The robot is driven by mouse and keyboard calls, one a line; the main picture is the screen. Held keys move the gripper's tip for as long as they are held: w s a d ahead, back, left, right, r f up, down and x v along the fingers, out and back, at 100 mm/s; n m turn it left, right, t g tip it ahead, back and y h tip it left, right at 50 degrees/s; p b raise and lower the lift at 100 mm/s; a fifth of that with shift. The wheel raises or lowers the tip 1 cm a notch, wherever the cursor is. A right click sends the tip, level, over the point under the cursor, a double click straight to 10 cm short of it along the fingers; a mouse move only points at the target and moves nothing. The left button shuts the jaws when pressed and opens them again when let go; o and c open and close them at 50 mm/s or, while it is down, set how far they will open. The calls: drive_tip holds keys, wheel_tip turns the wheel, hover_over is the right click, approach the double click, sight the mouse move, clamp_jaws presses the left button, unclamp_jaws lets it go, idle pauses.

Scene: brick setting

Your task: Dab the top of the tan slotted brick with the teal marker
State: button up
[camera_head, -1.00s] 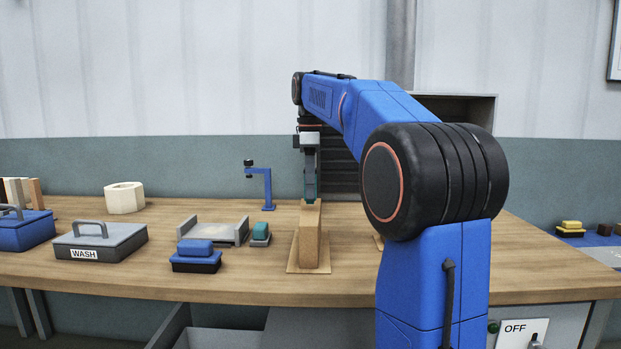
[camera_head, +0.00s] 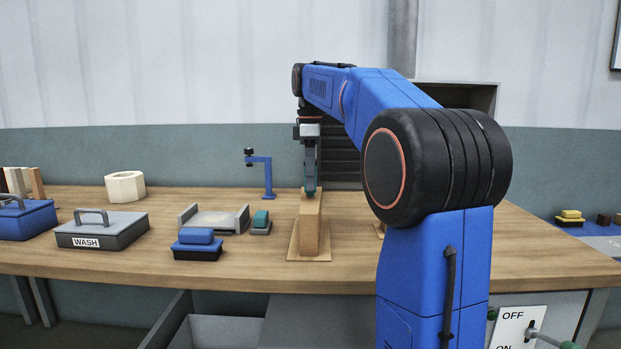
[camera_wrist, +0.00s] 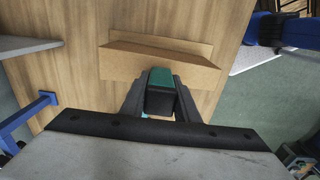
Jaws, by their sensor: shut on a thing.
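The tan slotted brick (camera_head: 310,236) stands on a thin tan base on the workbench, in front of my arm. In the wrist view the brick (camera_wrist: 165,64) lies just beyond my fingertips. My gripper (camera_head: 310,180) points down at the brick's top. In the wrist view my gripper (camera_wrist: 160,92) is shut on the teal marker (camera_wrist: 161,77), which shows a teal face and a black end between the fingers. The marker's tip is hidden, so I cannot tell whether it touches the brick. The brick's slot is not clearly visible.
Left of the brick are a teal-topped block (camera_head: 261,219), a grey tray (camera_head: 215,219), a blue-and-black block (camera_head: 197,243) and a grey WASH box (camera_head: 100,231). A blue stand (camera_head: 268,178) rises behind them. The bench's front strip is clear.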

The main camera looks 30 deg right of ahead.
drive_tip(key=shift+f, duration=0.6)
idle(1.4)
drive_tip(key=shift+r, duration=0.1)
drive_tip(key=shift+r, duration=3.45)
